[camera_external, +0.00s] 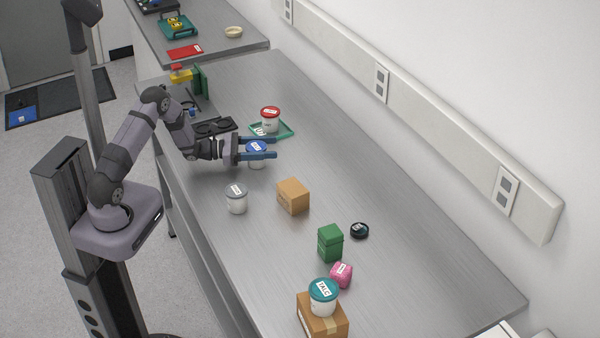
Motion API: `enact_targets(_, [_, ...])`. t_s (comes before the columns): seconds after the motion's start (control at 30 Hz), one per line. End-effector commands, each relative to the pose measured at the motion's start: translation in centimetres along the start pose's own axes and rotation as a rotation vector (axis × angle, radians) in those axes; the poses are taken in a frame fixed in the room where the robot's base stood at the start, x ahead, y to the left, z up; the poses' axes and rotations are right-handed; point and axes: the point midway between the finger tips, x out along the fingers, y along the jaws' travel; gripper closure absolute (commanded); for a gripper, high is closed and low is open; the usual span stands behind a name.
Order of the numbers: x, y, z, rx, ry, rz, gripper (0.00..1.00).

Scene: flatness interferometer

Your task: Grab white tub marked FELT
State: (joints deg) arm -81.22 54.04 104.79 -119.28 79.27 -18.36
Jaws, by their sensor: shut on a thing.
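My gripper (262,148) is shut on a white tub with a blue lid (257,162), with one blue finger on each side of it. The tub looks upright; I cannot tell whether its base touches the bench. The label on its lid is too small to read. Other white tubs are a grey-lidded one (237,202) on the bench in front, a red-lidded one (270,122) behind the gripper, and a teal-lidded one (322,303) marked TALC. I cannot make out the word FELT on any tub.
The red-lidded tub stands at a green tray (286,131). A cardboard box (293,196), green box (330,243), black round item (359,230) and pink item (341,274) stand on the bench. The TALC tub is on another carton (322,326). The bench's right side is clear.

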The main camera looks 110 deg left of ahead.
Motion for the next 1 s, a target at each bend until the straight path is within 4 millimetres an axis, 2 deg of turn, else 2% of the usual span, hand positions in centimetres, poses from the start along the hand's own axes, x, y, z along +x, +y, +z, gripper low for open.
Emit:
enact_targets(0.37, [0.0, 0.0, 1.6, 0.003, -0.002, 0.0, 0.65])
enact_targets(0.8, [0.0, 0.0, 7.7, 0.003, -0.003, 0.0, 0.65])
enact_targets(1.0, [0.0, 0.0, 9.5, 0.002, -0.001, -0.001, 0.65])
